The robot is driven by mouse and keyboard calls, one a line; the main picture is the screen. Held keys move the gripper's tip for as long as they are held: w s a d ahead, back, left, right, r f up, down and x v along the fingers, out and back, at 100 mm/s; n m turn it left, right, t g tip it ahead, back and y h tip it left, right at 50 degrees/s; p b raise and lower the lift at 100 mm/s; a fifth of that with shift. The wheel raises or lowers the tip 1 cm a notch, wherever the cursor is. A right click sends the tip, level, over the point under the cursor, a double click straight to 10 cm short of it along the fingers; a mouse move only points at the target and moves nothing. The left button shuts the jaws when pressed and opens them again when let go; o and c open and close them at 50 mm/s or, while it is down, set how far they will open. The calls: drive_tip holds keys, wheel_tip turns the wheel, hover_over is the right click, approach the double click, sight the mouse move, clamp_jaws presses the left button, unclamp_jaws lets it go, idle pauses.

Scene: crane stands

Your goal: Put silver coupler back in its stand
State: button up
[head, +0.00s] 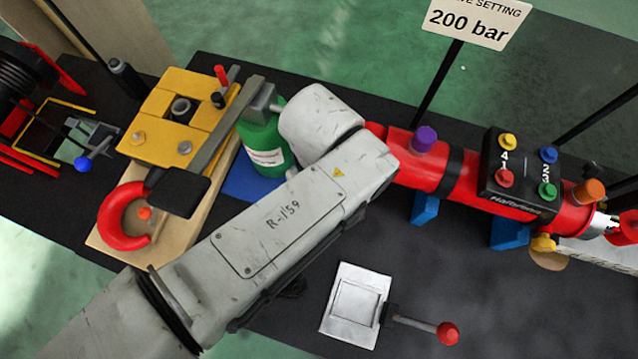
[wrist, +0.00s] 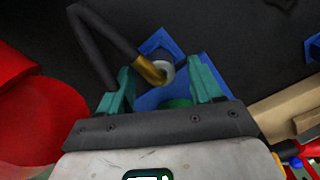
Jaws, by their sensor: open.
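In the wrist view, the silver coupler (wrist: 166,71) shows as a silver ring at the end of a brass fitting (wrist: 147,68) on a black hose (wrist: 103,32). A blue stand (wrist: 158,39) with a dark round part is just beyond it. The coupler looks close to the stand, but I cannot tell whether it is seated or apart. My gripper (wrist: 160,72) is open, with one teal finger on each side of the coupler and visible gaps beside it. In the head view my arm hides the gripper and the coupler.
A green bottle (head: 264,146) stands left of my arm's end, near a yellow clamp block (head: 170,115) with a red hook (head: 118,226). A red cylinder (head: 465,176) on blue supports lies right. A white plate (head: 356,303) with a red-knobbed lever lies at the front.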

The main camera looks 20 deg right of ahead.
drive_tip(key=shift+r+p, duration=0.75)
drive_tip(key=shift+r, duration=1.3)
drive_tip(key=shift+f, duration=0.1)
